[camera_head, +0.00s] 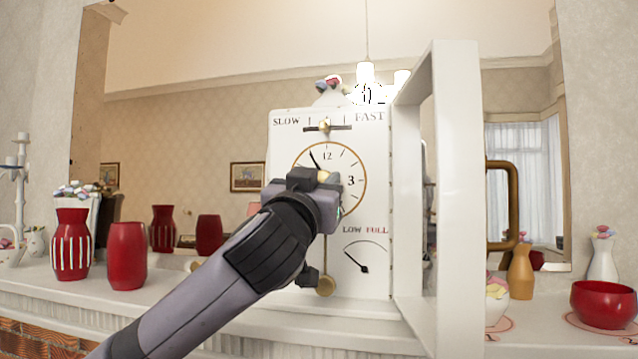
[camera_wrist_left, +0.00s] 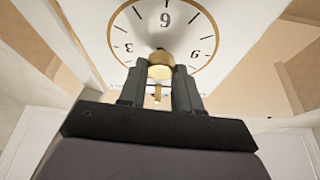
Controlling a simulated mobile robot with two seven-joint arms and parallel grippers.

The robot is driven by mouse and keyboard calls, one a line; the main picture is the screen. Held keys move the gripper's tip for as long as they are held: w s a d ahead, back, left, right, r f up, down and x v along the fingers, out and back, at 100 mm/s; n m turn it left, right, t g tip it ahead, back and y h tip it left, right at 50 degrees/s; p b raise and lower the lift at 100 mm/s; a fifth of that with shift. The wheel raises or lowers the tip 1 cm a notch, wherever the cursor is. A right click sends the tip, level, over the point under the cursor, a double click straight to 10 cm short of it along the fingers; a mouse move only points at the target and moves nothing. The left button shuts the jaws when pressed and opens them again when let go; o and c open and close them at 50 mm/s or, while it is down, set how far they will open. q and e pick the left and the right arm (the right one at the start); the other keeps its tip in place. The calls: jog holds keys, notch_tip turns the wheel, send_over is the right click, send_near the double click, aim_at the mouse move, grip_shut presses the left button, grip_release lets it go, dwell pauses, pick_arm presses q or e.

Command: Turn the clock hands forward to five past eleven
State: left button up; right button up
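The white clock (camera_head: 285,135) stands on the mantel, with a round brass-ringed dial (camera_head: 345,160) on its front. It also shows upside down in the left wrist view (camera_wrist_left: 205,25). One black hand (camera_head: 315,159) points up-left, near the eleven position; any other hand is hidden behind my gripper. My left gripper (camera_head: 318,178) is in front of the dial's centre. In the left wrist view its fingers (camera_wrist_left: 160,85) lie close on both sides of a brass knob (camera_wrist_left: 160,66) at the dial's centre and appear shut on it. My right gripper is not in view.
The clock's white door frame (camera_head: 455,200) stands open towards me on the right. A brass pendulum bob (camera_head: 325,286) hangs below the dial. Red vases (camera_head: 127,255) stand left; an orange vase (camera_head: 521,272) and red bowl (camera_head: 604,304) stand right. A mirror (camera_head: 200,110) is behind.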

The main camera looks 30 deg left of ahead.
pick_arm(q)
jog(key=shift+c, duration=0.5)
jog(key=shift+m+h, duration=0.4)
jog(key=shift+m, duration=0.2)
jog(key=m+h, duration=0.1)
jog(key=m, duration=0.1)
jog(key=shift+a+m+p, duration=0.1)
jog(key=shift+m+p, duration=0.2)
jog(key=shift+r+m+h, duration=0.1)
jog(key=shift+m+h, duration=1.1)
jog(key=shift+m, duration=1)
jog(key=o, duration=1.1)
jog(key=shift+c, duration=0.2)
